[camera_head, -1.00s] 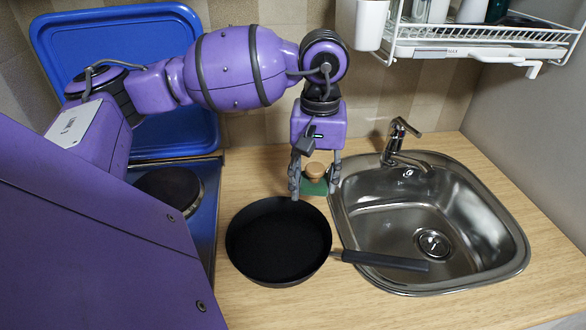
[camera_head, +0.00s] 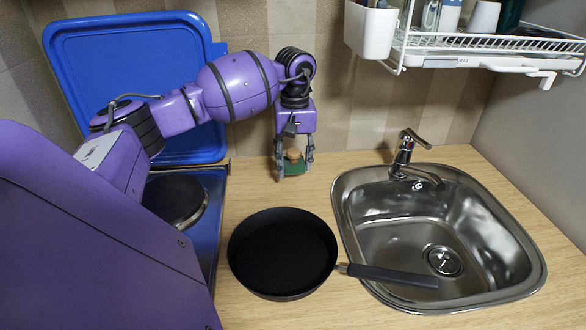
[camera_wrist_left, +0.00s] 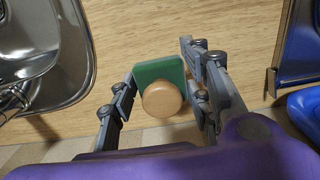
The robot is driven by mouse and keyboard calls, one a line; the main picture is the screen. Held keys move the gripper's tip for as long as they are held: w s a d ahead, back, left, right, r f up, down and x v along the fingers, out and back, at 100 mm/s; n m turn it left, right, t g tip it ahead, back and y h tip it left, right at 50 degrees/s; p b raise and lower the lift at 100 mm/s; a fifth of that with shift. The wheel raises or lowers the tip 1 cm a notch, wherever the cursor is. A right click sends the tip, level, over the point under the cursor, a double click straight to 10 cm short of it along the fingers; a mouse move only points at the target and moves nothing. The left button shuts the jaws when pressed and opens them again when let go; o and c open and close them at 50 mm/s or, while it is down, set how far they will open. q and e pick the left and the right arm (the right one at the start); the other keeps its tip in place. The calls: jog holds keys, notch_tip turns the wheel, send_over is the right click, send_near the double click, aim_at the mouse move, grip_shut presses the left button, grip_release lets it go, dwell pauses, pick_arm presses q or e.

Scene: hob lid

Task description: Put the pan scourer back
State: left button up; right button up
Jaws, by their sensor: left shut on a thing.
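The pan scourer (camera_head: 293,167) has a green pad and a round wooden knob. It also shows in the left wrist view (camera_wrist_left: 158,72), between the fingers with the knob towards the camera. My left gripper (camera_head: 295,172) is shut on it over the wooden worktop, near the back wall, between the hob and the sink. Whether the pad touches the worktop is hard to tell. My right gripper is not in view.
A black frying pan (camera_head: 282,254) sits on the worktop in front, its handle reaching over the sink (camera_head: 440,240). A blue hob lid (camera_head: 130,70) stands raised behind the hob (camera_head: 178,200). A white dish rack (camera_head: 480,45) hangs above right. The worktop right of the gripper is clear.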

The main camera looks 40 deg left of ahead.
aim_at(294, 181)
pick_arm(q)
jog(key=shift+w+a+f, duration=0.25)
jog(key=shift+a+f, duration=0.05)
jog(key=shift+f, duration=0.15)
jog(key=shift+a+f, duration=0.1)
jog(key=shift+f, duration=1.9)
jog(key=o, duration=1.4)
jog(key=shift+r, duration=0.1)
jog(key=shift+c, duration=0.2)
notch_tip(294, 181, up, 12)
jog(key=shift+w+r+b, duration=0.1)
jog(key=shift+r+b, duration=0.1)
jog(key=shift+b, duration=0.15)
